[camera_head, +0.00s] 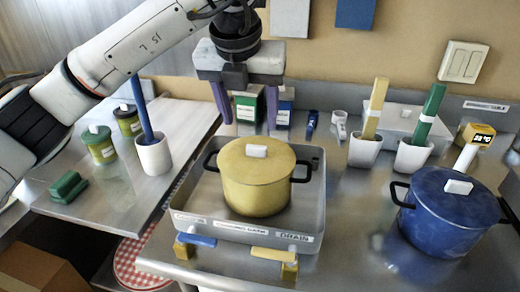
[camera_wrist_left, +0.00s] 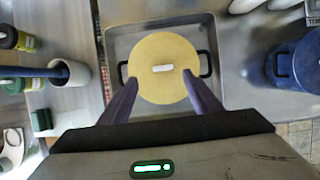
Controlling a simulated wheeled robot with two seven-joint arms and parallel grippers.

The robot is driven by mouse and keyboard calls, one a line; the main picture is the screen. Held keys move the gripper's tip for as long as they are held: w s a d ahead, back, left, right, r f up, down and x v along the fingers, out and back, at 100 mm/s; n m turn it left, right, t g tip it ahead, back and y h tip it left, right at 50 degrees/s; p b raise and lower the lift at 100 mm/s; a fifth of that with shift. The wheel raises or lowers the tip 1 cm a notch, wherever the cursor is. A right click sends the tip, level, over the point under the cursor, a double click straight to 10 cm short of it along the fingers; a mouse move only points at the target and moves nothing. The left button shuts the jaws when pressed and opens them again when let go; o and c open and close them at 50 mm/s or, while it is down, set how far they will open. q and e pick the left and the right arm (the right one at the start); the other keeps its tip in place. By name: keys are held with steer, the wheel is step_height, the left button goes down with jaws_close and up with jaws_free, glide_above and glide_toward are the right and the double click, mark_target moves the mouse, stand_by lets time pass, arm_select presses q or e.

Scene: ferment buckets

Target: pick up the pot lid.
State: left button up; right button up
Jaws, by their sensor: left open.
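A yellow pot (camera_head: 256,188) with black side handles stands in a shallow metal tray. Its yellow pot lid (camera_head: 257,160) sits on top, with a white block knob (camera_head: 257,151). A blue pot (camera_head: 444,222) with a blue lid (camera_head: 452,186) and white knob stands at the right. My left gripper (camera_head: 246,122) is open and empty above the yellow lid, pointing down. In the left wrist view its fingers (camera_wrist_left: 162,100) spread to both sides of the yellow lid (camera_wrist_left: 163,85), in the near part of the picture. My right gripper is not in view.
The metal tray (camera_head: 182,200) has blue and yellow taps at its front. Behind it are green and blue boxes (camera_head: 249,104). White holders (camera_head: 364,149) with yellow and green tools stand right. A white cup (camera_head: 153,156) with a blue tool, jars and a green block (camera_head: 68,187) are left.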

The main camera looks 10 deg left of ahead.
mark_target(256, 147)
arm_select(q)
steer(key=x, duration=0.3)
steer(key=shift+s+f+p, duration=0.25)
steer(key=shift+s+p, duration=0.05)
steer(key=x, duration=0.1)
steer(key=p+x, duration=0.1)
steer(key=x, duration=0.3)
steer(key=shift+w+d, duration=0.1)
steer(key=shift+d, duration=0.15)
steer(key=shift+w+f, duration=0.1)
steer(key=shift+f, duration=0.2)
steer(key=c, duration=1.2)
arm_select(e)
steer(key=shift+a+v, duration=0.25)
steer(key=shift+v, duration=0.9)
